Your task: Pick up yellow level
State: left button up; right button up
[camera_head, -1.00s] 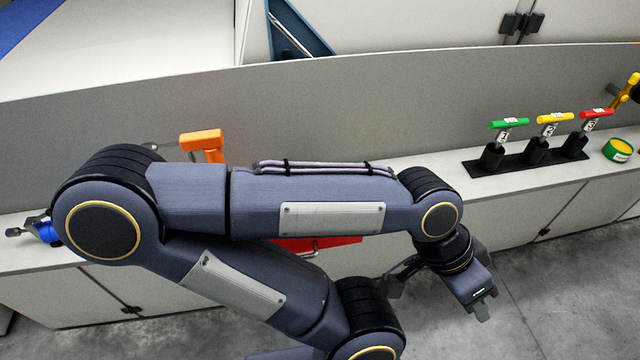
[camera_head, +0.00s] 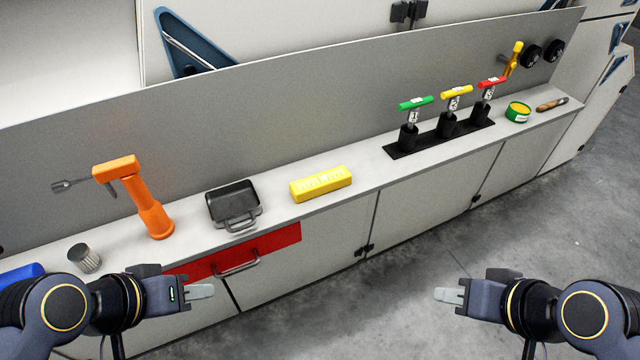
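The yellow level (camera_head: 321,184) lies on the long white counter (camera_head: 355,169), right of the black tray and left of the lever stand. It is a short yellow block, fully visible. My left gripper (camera_head: 206,291) is at the lower left, in front of the counter and below the red drawer, apart from the level. My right gripper (camera_head: 442,294) is at the lower right over the floor, also apart from the level. Both grippers are seen side-on, their fingers overlapping in view, so I cannot tell whether they are open. No object shows in either.
An orange drill (camera_head: 146,203), a grey ribbed cup (camera_head: 84,258) and a black tray (camera_head: 234,206) stand left of the level. Green, yellow and red T-handles (camera_head: 456,91) rise from a black base at right. A red drawer (camera_head: 250,256) has a protruding handle. A grey panel backs the counter.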

aim_at(302, 190)
jog(key=u, duration=0.85)
jog(key=l+u, duration=0.2)
jog(key=u, duration=0.25)
jog(key=l+u, duration=0.2)
jog(key=u, duration=0.2)
jog(key=l+u, duration=0.2)
jog(key=u, duration=0.25)
jog(key=l+u, duration=0.2)
jog(key=u, duration=0.2)
jog(key=k+l+u, duration=0.3)
jog(key=l, duration=0.25)
jog(key=k+l+u, duration=0.3)
jog(key=k+l, duration=0.35)
jog(key=k, duration=0.05)
